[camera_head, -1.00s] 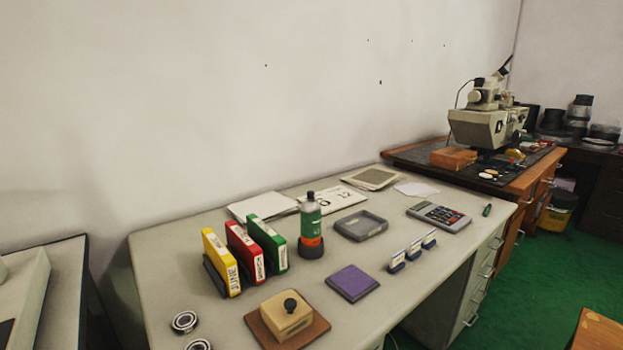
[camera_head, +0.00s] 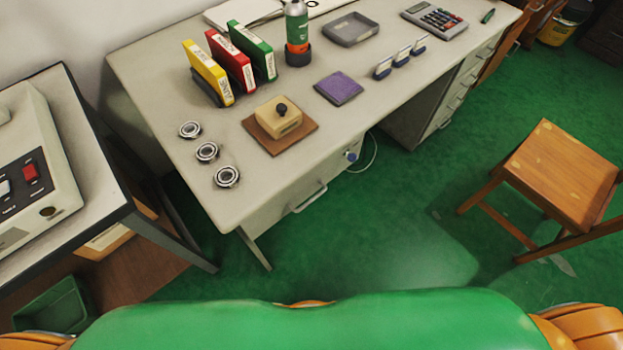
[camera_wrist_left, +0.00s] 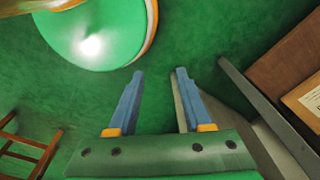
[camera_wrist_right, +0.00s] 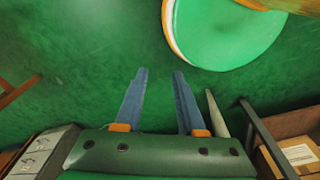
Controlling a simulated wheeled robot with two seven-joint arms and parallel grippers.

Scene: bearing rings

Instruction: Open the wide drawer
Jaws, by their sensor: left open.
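The wide drawer (camera_head: 329,176) is under the front edge of the grey desk and looks shut. Its pale bar handle (camera_head: 309,198) is on the drawer front. A small blue item (camera_head: 351,156) with a white cord is at the drawer's right end. My left gripper (camera_wrist_left: 159,74) is open and empty above the green floor in the left wrist view. My right gripper (camera_wrist_right: 160,72) is also open and empty in its own wrist view. Neither gripper shows in the head view, and neither is at the handle.
The desk (camera_head: 165,95) holds three bearing rings (camera_head: 207,151), binders, a wooden block and a purple pad. A side table (camera_head: 120,199) with a machine stands left. A wooden chair (camera_head: 555,165) stands right. Green floor (camera_head: 400,235) is clear before the desk.

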